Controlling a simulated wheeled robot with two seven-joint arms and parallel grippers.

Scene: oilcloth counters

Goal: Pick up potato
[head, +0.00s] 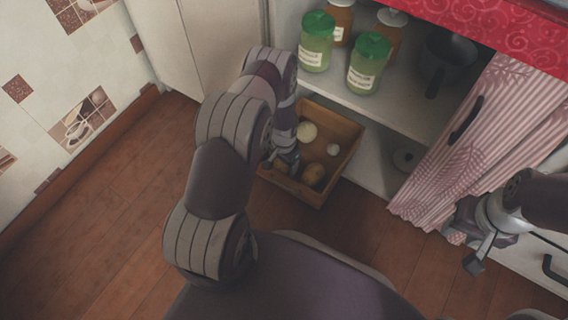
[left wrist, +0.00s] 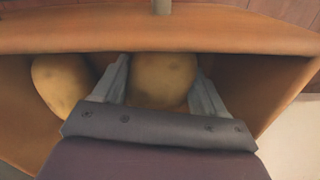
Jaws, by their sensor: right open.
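A brown potato (left wrist: 162,80) lies in a wooden drawer-like box (left wrist: 180,35), between the two fingers of my left gripper (left wrist: 160,90). Both fingers appear to touch its sides. Another potato (left wrist: 62,82) lies to the left of the fingers. In the head view my left gripper (head: 287,162) reaches down into the box (head: 343,127), and a potato (head: 313,174) shows beside it. The wrist part hides some of the box floor. My right gripper (head: 478,256) is open and empty at the right, away from the box.
A pale round vegetable (head: 307,131) and a small white one (head: 333,149) also lie in the box. Green-lidded jars (head: 316,42) and a dark pot (head: 444,62) stand on the shelf above. A striped curtain (head: 490,130) hangs at the right.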

